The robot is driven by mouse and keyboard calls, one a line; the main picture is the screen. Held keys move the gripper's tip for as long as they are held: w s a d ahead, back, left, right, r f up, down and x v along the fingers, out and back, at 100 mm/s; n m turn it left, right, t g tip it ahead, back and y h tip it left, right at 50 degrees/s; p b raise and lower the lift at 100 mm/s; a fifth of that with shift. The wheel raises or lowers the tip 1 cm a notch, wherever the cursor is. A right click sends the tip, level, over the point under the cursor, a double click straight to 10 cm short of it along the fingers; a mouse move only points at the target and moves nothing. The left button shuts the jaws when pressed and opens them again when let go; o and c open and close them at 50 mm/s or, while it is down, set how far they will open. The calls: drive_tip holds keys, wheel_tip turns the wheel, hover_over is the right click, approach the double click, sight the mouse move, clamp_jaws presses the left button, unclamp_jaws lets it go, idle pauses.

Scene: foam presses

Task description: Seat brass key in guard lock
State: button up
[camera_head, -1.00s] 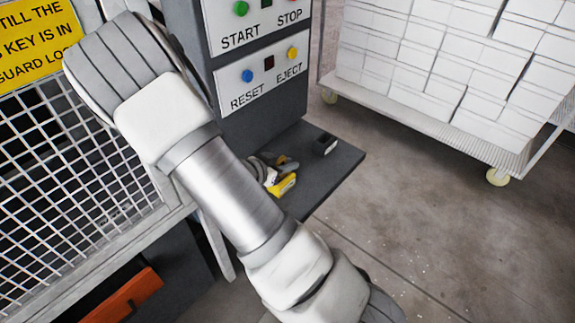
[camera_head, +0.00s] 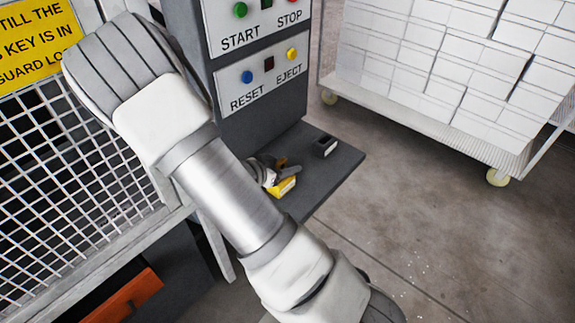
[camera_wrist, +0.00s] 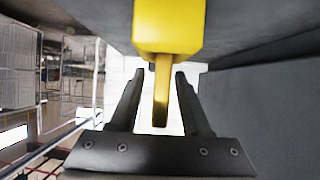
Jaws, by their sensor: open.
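A yellow block (camera_head: 284,187) lies on the dark shelf below the button panel. In the wrist view the yellow block (camera_wrist: 168,25) is at top centre, with a narrow brass-coloured piece (camera_wrist: 161,90), apparently the brass key, projecting from it. My gripper (camera_wrist: 159,78) is open, with one finger on each side of the brass piece. Gaps show on both sides, so neither finger appears to touch it. In the head view my gripper (camera_head: 275,167) is low beside the yellow block, partly hidden by my forearm. I cannot make out the guard lock for certain.
A small black box (camera_head: 325,146) stands on the dark shelf (camera_head: 338,167) to the right. The button panel (camera_head: 250,85) rises behind. A mesh guard (camera_head: 70,180) with a yellow sign (camera_head: 35,40) is at left. A trolley of white blocks (camera_head: 440,75) stands at back right. Floor at right is clear.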

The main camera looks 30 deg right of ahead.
drive_tip(key=p+v, duration=0.1)
drive_tip(key=v, duration=1.1)
drive_tip(key=w+a+r+n+t+y, duration=0.3)
drive_tip(key=w+a+r+t+y, duration=0.25)
drive_tip(key=w+a+y, duration=0.2)
drive_tip(key=s+a+r+n+y, duration=0.2)
drive_tip(key=a+r+n+y, duration=0.25)
drive_tip(key=r, duration=0.45)
drive_tip(key=s+r+n+g+y, duration=0.1)
drive_tip(key=s+r+n+y, duration=0.3)
drive_tip(key=s, duration=0.4)
drive_tip(key=s+d+r+n+g+h, duration=0.1)
drive_tip(key=s+d+n+g+h, duration=0.1)
drive_tip(key=s+d, duration=0.5)
drive_tip(key=s+g+h, duration=0.1)
drive_tip(key=s+h, duration=0.1)
drive_tip(key=s, duration=0.4)
drive_tip(key=shift+s+h, duration=0.2)
drive_tip(key=shift+h, duration=0.1)
drive_tip(key=shift+a+n, duration=0.15)
drive_tip(key=shift+n, duration=0.2)
